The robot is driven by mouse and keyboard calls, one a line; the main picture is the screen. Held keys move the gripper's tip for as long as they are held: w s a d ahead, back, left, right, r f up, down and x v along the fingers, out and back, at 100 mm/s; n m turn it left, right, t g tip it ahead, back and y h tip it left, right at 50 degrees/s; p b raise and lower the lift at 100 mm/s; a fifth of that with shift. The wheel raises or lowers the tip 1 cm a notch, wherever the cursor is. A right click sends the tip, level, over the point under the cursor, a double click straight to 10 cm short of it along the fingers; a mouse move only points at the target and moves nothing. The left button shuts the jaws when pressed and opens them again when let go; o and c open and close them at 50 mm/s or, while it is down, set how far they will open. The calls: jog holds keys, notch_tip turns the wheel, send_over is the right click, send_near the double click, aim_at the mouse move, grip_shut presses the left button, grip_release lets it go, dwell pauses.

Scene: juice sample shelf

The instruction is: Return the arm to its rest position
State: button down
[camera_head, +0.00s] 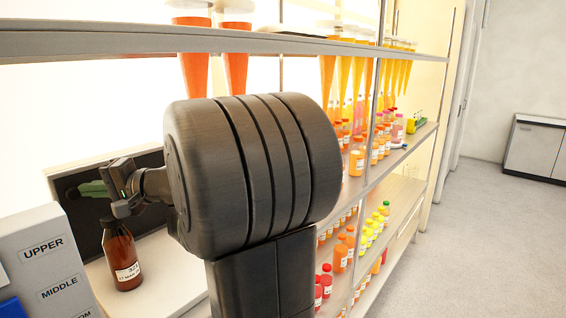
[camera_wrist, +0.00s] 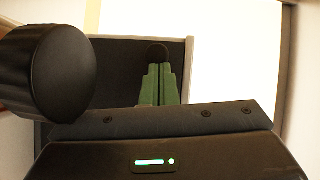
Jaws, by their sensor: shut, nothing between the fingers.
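My gripper (camera_head: 92,188) shows at the left of the head view, at the end of my dark arm, with green fingers pointing left. In the wrist view its green fingers (camera_wrist: 160,86) lie together, with nothing held between them. A brown bottle (camera_head: 122,260) with a white label stands upright on a pale surface, just below my gripper and apart from the fingers. My arm hides part of the shelf behind it.
A dark panel (camera_head: 68,182) is behind my gripper. A grey unit labelled UPPER and MIDDLE (camera_head: 38,228) stands at far left. The shelf (camera_head: 400,195) holds several orange, yellow and red bottles. Bare floor (camera_head: 480,230) lies to the right, with a cabinet (camera_head: 535,150) beyond.

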jog(key=w+d+r+b, duration=0.1)
jog(key=w+d+b, duration=0.2)
jog(key=d, duration=0.9)
jog(key=w, duration=0.2)
jog(key=shift+w+d, duration=0.15)
jog(key=shift+w, duration=0.25)
jog(key=shift+d+r, duration=0.1)
